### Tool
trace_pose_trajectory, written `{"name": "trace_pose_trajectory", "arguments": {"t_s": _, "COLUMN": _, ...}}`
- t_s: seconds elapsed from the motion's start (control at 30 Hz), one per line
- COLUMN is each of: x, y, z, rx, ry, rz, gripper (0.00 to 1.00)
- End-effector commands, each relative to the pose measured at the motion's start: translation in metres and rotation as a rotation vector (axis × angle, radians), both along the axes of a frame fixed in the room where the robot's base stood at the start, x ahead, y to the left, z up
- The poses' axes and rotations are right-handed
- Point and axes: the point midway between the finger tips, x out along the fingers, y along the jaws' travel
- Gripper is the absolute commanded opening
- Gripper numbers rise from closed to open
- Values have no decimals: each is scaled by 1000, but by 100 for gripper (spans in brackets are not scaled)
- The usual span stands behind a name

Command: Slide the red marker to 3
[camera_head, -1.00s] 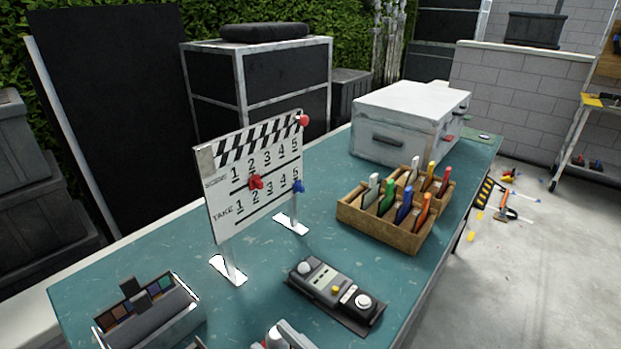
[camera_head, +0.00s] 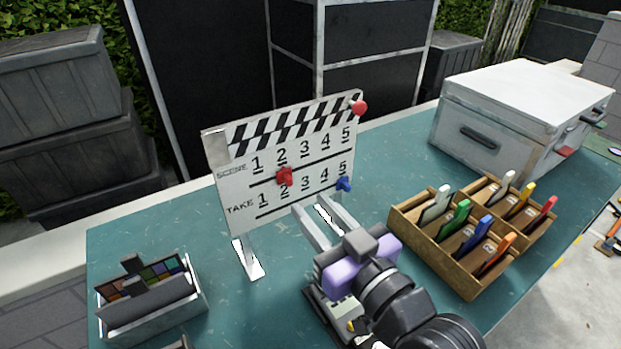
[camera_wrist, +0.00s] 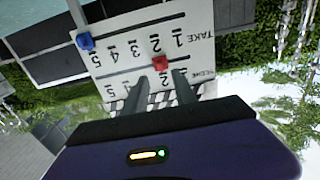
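A white clapper board (camera_head: 240,185) stands on the table, with a SCENE row and a TAKE row numbered 1 to 5. The red marker (camera_head: 285,176) sits on the SCENE slot under the 2. The blue marker (camera_head: 343,184) is at 5 on the TAKE slot. My gripper (camera_head: 313,204) is in front of the board, its two fingers apart and empty. In the wrist view the board is upside down, and the red marker (camera_wrist: 158,62) lies just beyond the open fingertips, roughly between them in the picture.
A red knob (camera_head: 359,107) is at the board's upper right. A wooden box of coloured cards (camera_head: 455,280) stands right of my gripper. A white case (camera_head: 520,95) is behind it. A palette box (camera_head: 200,300) is at the left. The table between palette box and board is clear.

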Motion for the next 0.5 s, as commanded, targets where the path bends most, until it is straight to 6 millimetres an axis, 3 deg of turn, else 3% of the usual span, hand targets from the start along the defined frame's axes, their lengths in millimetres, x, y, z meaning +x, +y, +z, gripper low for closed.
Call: {"name": "trace_pose_trajectory", "arguments": {"t_s": 0.5, "x": 56, "y": 38, "z": 1, "rx": 0, "ry": -1, "rz": -1, "gripper": 33}}
